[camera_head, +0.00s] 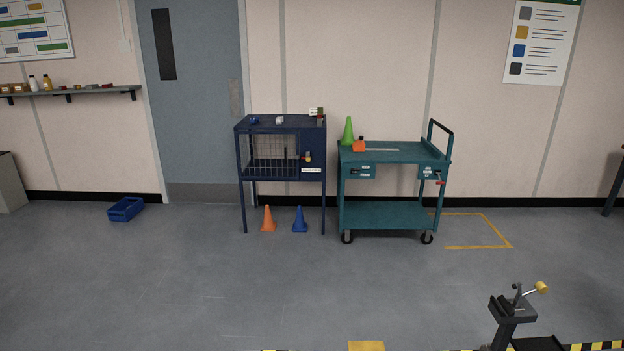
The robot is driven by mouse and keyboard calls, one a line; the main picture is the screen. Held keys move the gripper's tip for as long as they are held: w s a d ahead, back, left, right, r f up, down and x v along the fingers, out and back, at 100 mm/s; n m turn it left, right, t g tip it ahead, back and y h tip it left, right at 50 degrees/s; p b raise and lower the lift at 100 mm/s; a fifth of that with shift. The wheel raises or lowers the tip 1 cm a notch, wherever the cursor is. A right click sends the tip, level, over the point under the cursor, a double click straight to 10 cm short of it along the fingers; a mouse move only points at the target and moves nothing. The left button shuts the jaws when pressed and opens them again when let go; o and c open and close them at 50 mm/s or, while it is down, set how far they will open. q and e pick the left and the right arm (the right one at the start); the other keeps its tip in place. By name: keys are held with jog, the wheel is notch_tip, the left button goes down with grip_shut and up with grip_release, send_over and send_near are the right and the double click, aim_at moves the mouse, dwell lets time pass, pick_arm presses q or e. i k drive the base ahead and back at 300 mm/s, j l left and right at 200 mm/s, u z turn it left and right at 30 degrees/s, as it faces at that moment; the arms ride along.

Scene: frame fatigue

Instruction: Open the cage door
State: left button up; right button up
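A dark blue cage (311,137) on tall legs stands against the back wall, left of the middle. Its front has a wire-mesh door (265,152), which looks shut. A small red and yellow handle or latch (307,157) sits at the right of the mesh, above a white label (312,170). The hinge side is too small to tell. Neither of my grippers is in view.
A teal wheeled cart (385,214) stands just right of the cage. An orange cone (268,220) and a blue cone (300,220) stand below the cage. A blue bin (126,209) lies left. A black stand with a yellow-knobbed lever (514,306) is near right. Open floor lies between.

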aim_at(237, 133)
jog(key=i, duration=2.4)
jog(key=i+j, duration=0.1)
jog(key=i, duration=2.35)
jog(key=l+z, duration=0.05)
jog(key=l, duration=0.05)
